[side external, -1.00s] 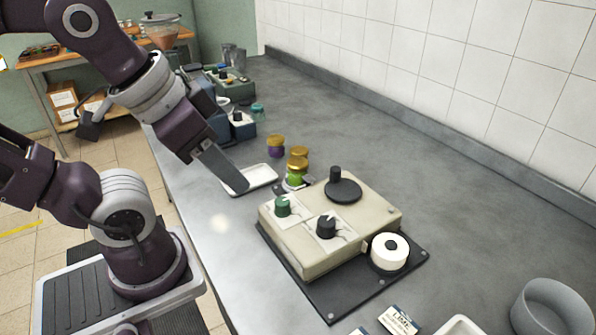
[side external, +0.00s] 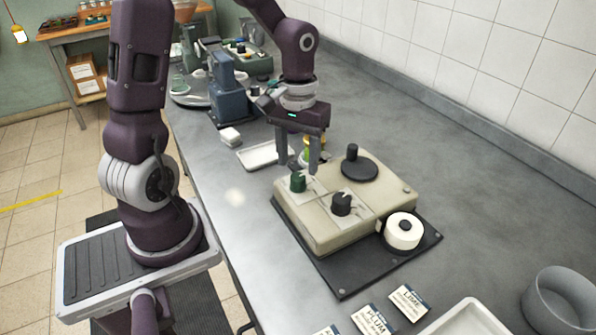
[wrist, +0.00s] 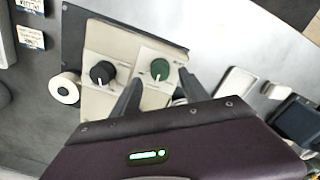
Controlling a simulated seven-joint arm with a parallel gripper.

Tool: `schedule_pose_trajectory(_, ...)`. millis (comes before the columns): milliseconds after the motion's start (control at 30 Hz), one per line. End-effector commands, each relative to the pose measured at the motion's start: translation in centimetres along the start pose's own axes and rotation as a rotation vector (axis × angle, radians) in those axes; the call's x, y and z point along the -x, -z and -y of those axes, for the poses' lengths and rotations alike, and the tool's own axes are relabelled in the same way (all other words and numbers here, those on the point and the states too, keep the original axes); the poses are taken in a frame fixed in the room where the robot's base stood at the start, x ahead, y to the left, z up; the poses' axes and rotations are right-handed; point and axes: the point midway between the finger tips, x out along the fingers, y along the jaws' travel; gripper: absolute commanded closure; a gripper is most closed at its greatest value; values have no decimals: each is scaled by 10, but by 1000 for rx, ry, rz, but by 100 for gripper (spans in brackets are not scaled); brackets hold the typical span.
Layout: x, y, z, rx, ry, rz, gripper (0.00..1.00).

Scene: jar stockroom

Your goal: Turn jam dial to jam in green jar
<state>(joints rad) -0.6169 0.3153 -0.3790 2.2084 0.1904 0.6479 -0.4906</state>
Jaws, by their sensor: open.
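A cream dial box (side external: 320,231) stands on a black base. In the wrist view the green dial (wrist: 161,70) has a white pointer toward the picture's bottom; the black dial (wrist: 102,73) has a similar one. Labels are too small to read. My gripper (side external: 298,168) is open and points down just above and behind the green dial, its fingers apart and empty. A jar with green and yellow (side external: 308,150) is mostly hidden behind the fingers.
A black round plate with a knob (side external: 359,168) and a white wheel (side external: 404,232) are on the box's far and right sides. A white tray (side external: 259,157) lies left of the gripper. Cards (side external: 409,302) and a grey bin (side external: 557,303) stand in front.

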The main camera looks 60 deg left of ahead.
Motion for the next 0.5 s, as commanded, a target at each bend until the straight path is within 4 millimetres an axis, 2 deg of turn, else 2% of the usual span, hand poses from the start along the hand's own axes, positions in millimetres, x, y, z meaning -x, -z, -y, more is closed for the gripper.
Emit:
schedule_pose_trajectory(100, -22, -1, 0, -4, 1, 5, 48)
schedule_pose_trajectory(200, -34, -1, 0, -2, 1, 3, 48)
schedule_pose_trajectory(500, -39, -1, 0, -3, 0, -1, 48)
